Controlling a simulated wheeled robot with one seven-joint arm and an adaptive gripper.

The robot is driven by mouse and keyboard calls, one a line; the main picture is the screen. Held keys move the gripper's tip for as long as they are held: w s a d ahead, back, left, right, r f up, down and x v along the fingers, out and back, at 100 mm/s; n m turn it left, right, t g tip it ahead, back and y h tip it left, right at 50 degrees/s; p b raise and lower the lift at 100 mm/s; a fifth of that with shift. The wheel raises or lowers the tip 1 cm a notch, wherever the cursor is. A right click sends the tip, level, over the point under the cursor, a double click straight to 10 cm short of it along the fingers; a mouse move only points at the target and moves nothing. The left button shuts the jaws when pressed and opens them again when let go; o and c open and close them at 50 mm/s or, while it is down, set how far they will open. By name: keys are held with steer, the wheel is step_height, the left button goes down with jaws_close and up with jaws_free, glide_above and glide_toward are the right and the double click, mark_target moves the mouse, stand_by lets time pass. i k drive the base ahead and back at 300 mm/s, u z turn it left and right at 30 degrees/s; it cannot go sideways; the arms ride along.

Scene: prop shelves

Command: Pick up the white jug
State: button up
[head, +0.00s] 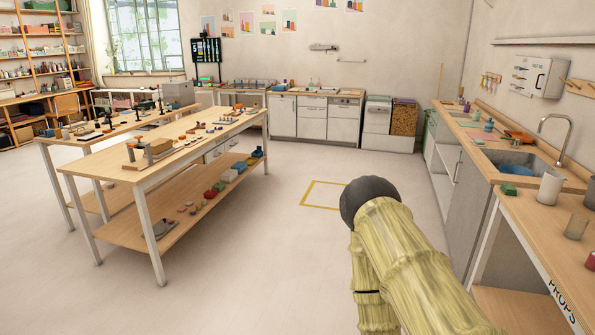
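A whitish upright vessel (549,188), which may be the white jug, stands on the right-hand wooden counter, just in front of the sink. I cannot make out a handle or spout on it. My yellowish arm rises from the bottom of the view, right of centre, and ends in a dark rounded part. My gripper's fingers do not show. The arm is well left of the whitish vessel.
A beige cup (576,227) and a green block (509,189) are near the vessel. The sink (515,163) has a curved tap (556,130). A two-level workbench (160,170) with small items stands at left. The floor (255,255) between bench and counter is clear.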

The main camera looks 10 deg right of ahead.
mark_target(552, 181)
steer(key=u, duration=0.05)
steer(key=i, duration=1.85)
steer(key=z, duration=0.9)
steer(key=i, duration=1.05)
steer(key=z, duration=1.55)
steer(key=i, duration=0.5)
steer(key=z, duration=0.3)
